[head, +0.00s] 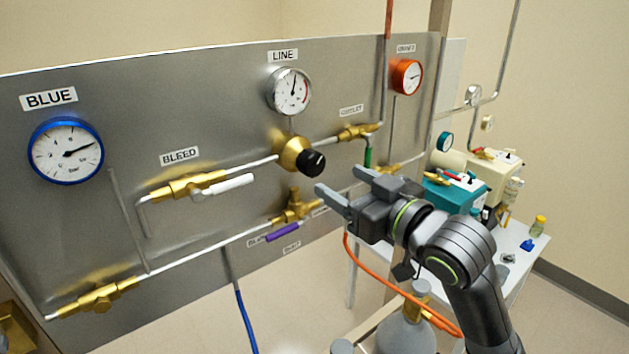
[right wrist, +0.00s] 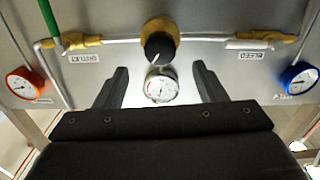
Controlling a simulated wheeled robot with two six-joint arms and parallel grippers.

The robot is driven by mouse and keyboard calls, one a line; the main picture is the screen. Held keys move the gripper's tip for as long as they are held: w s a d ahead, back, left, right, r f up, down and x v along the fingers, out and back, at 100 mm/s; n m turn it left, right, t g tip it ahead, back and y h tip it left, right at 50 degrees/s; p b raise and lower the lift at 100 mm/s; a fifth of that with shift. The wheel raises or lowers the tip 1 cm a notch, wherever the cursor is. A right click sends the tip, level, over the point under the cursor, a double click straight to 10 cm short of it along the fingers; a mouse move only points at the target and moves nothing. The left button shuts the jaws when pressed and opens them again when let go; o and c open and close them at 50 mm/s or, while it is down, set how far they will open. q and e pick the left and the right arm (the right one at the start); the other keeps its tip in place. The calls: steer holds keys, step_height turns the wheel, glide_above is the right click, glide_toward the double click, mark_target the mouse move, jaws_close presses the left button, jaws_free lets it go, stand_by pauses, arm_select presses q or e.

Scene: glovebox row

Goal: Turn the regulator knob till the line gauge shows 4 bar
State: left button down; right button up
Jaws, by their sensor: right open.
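The regulator knob is a black knob (head: 311,163) on a brass body (head: 291,151), mid-panel below the line gauge (head: 289,91). The line gauge is white-faced; its needle points nearly straight up, and its numbers are too small to read. My right gripper (head: 338,180) is open and empty, below and right of the knob, apart from it. In the right wrist view the black knob (right wrist: 158,46) shows beyond and between the open fingers (right wrist: 161,68), with the line gauge (right wrist: 160,89) below it. My left gripper is not in view.
A blue gauge (head: 66,151) is at the left, an orange gauge (head: 407,76) at the right. A white bleed lever (head: 232,184), a purple lever (head: 283,232) and a green lever (head: 368,158) surround the knob. A side table (head: 510,262) with equipment stands right.

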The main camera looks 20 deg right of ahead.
mark_target(316, 167)
steer(key=p+x, duration=0.1)
steer(key=x, duration=0.6)
steer(key=shift+w+a+p, duration=0.15)
steer(key=shift+w+p, duration=0.2)
steer(key=shift+p, duration=0.05)
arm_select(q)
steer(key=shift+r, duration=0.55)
arm_select(e)
steer(key=shift+w+a, duration=0.15)
steer(key=shift+w, duration=0.3)
steer(key=c, duration=1)
steer(key=shift+o, duration=0.2)
steer(key=shift+n, duration=0.3)
steer(key=n+b, duration=0.1)
steer(key=n, duration=0.3)
steer(key=shift+f+n, duration=0.1)
steer(key=shift+n, duration=0.2)
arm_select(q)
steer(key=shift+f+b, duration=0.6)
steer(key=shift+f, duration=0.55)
arm_select(e)
steer(key=shift+n, duration=2.3)
